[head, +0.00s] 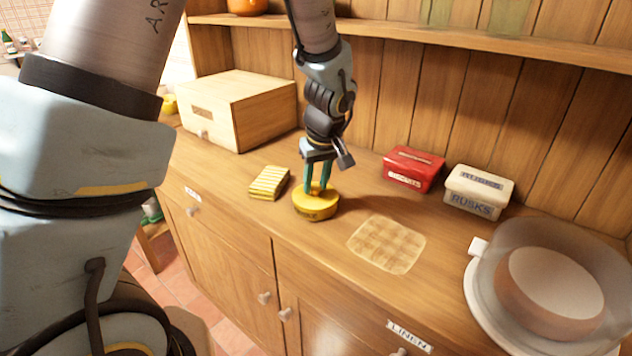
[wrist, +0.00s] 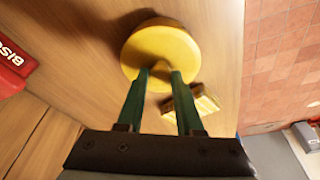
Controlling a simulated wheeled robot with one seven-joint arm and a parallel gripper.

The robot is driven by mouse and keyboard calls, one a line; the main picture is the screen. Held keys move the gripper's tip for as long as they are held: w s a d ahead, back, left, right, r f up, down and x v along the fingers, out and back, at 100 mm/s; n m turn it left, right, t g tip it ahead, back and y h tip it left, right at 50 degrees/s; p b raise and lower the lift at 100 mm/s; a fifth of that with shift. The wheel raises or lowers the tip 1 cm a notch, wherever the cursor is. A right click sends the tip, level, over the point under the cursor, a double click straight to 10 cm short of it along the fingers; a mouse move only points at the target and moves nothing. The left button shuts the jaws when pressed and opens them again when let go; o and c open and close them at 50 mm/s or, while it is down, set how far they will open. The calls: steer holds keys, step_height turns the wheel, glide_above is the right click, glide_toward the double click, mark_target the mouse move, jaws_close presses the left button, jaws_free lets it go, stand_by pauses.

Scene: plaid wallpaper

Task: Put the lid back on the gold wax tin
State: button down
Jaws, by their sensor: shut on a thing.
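The gold wax tin (head: 315,210) stands on the wooden counter, a low round yellow-gold tin with dark lettering on its near side. My gripper (head: 318,188) points down over it, with its two green fingers shut on the lid at the top of the tin. In the wrist view the round gold lid (wrist: 160,50) lies at the fingertips of my gripper (wrist: 160,78). The part between the fingertips is hard to make out. Lid and tin look like one gold shape, so I cannot tell whether the lid sits fully down.
A checked cloth (head: 387,244) lies to the right. A red tin (head: 413,170), a cream rusks tin (head: 478,192) and a wooden box (head: 240,108) stand behind. A glass-domed dish (head: 545,290) stands at right.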

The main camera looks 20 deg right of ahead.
jaws_free()
stand_by(0.5)
steer(key=shift+r, duration=0.1)
steer(key=shift+r+p, duration=2.3)
steer(key=shift+r, duration=1.15)
jaws_close()
steer(key=shift+f, duration=0.15)
